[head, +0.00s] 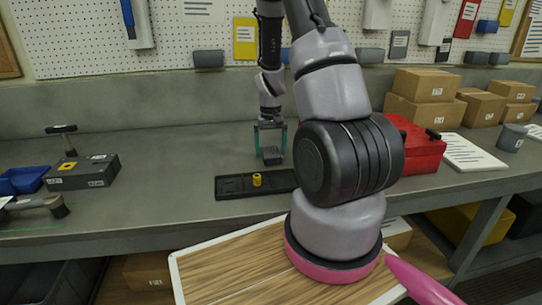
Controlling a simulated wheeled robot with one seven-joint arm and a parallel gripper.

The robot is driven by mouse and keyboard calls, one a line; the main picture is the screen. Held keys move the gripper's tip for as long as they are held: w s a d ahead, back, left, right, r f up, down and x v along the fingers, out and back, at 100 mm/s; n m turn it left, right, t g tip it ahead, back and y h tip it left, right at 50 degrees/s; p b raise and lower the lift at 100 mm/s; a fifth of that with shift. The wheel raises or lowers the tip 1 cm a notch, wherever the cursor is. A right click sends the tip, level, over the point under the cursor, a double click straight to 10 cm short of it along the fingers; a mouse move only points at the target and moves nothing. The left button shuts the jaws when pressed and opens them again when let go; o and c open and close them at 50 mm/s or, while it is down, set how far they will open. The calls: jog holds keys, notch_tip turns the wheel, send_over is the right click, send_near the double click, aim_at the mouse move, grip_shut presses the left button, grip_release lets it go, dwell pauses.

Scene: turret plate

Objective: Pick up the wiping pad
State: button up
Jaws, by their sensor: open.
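My gripper (270,153) hangs over the workbench with its two teal fingers pointing down and apart. A small dark grey block (271,157), which looks like the wiping pad, shows between and just below the fingertips. Whether the fingers touch it cannot be told at this size. A black plate (232,188) lies flat on the bench just in front, with a small yellow knob-like piece (257,180) standing on it. My arm hides the plate's right end.
On the left are a dark box (95,175), a blue bin (25,180) and a hammer-like tool (40,205). A red toolbox (420,150), cardboard boxes (420,112) and papers (472,152) are at right. The bench between the dark box and the plate is clear.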

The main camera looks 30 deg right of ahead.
aim_at(271, 151)
jog(key=c, duration=1.2)
notch_tip(271, 151, up, 10)
jog(key=shift+r, duration=0.1)
